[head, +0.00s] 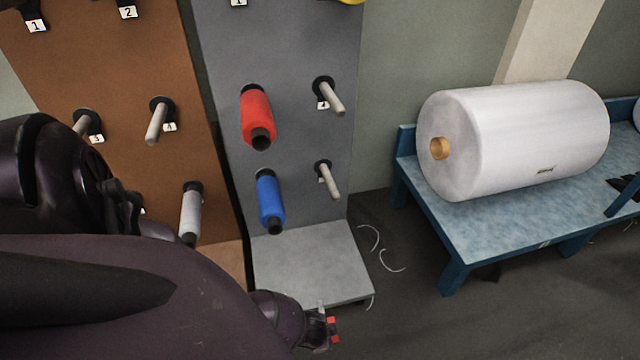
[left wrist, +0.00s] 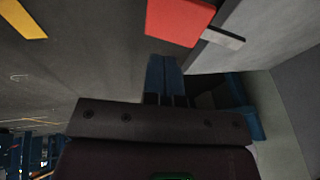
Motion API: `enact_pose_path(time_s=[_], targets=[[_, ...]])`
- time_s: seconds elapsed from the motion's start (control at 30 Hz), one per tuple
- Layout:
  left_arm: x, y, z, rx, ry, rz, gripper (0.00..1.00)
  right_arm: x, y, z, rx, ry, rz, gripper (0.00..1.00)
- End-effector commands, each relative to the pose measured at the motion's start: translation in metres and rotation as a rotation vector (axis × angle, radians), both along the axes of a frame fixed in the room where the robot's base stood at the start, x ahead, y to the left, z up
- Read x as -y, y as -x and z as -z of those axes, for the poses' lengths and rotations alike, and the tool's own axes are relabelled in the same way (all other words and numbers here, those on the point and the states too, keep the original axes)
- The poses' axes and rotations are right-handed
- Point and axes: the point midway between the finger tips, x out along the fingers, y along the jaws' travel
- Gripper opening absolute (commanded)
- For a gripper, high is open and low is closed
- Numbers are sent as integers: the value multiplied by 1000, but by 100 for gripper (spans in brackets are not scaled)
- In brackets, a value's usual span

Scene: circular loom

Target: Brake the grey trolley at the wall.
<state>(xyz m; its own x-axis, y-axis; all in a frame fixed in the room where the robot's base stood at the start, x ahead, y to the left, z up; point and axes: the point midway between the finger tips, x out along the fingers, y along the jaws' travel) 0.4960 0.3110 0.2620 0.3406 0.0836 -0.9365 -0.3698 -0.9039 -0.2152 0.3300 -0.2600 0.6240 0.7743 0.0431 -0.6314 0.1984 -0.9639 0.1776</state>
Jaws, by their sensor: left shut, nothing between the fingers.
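The grey trolley (head: 305,60) has a tall grey panel with pegs and a flat base (head: 310,262). A red pedal (head: 334,329) shows at the base's front edge, partly hidden by my left gripper (head: 322,332). In the left wrist view the red pedal (left wrist: 180,20) lies just beyond my fingertips, beside a short grey bar at the base's edge (left wrist: 245,35). My left gripper (left wrist: 163,62) is shut and empty, its two fingers together. I cannot tell whether it touches the pedal. My right gripper is in neither view.
A red bobbin (head: 257,116) and a blue bobbin (head: 270,202) sit on the grey panel's pegs. A brown trolley (head: 120,60) stands close on the left. A white roll (head: 520,135) rests on a blue bench (head: 480,225) at right. Thread scraps lie on the floor between.

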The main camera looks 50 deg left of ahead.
Motion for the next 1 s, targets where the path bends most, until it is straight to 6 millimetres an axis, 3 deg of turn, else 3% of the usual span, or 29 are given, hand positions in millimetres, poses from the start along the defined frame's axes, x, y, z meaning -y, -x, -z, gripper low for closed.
enact_pose_path(time_s=[0.03,0.1,0.4,1.0], targets=[[2,-5,-18,16,2,-1,0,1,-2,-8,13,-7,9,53],[4,0,-28,15,1,-1,0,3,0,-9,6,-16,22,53],[14,20,-61,9,0,-1,0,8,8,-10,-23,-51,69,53],[16,30,-65,-1,0,0,0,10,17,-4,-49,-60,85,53]])
